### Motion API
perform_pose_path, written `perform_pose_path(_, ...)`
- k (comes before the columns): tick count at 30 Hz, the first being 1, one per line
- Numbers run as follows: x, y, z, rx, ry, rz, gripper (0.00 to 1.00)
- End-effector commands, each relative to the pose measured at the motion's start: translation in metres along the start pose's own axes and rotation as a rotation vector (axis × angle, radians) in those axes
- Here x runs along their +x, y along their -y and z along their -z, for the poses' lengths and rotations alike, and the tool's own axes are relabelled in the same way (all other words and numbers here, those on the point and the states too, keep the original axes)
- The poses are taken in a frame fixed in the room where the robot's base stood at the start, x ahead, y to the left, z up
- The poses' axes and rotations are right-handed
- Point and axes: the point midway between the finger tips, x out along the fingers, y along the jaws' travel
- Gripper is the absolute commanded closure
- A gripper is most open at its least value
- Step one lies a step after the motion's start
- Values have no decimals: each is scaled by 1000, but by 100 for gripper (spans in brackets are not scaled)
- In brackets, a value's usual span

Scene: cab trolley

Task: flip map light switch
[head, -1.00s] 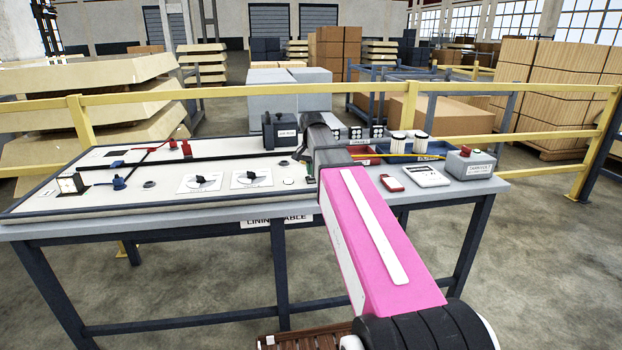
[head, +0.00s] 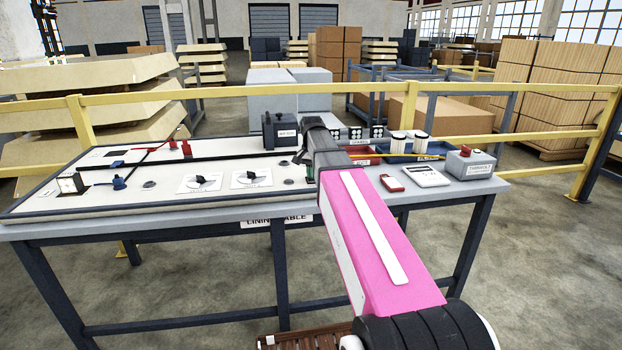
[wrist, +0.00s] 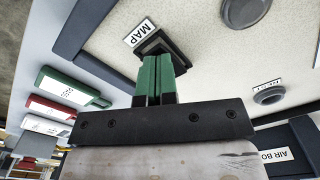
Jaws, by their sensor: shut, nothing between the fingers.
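The map light switch (wrist: 176,45) is a small black switch in the wrist view, on the pale panel beside a white label reading MAP (wrist: 140,33). My gripper (wrist: 156,60) has green fingers pressed together with nothing between them. Their tips are at the near edge of the switch housing and cover part of it. I cannot tell whether they touch it or which way the switch lies.
Green (wrist: 70,85) and red (wrist: 50,108) tags lie left of the fingers in the wrist view. A round knob (wrist: 245,10) and a smaller round button (wrist: 268,96) are to the right. A black box (head: 280,132) stands at the table's back. A yellow rail (head: 200,95) runs behind.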

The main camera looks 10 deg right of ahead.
Motion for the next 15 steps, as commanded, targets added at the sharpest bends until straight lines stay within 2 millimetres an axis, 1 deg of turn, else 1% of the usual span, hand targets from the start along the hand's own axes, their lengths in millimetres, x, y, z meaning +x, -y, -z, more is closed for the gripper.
perform_pose_path(8, 2, 0, 0, 0, 0, 0, 100)
perform_pose_path(11, 0, 0, 0, 0, 0, 0, 100)
perform_pose_path(15, -7, 0, 0, 0, -1, 1, 100)
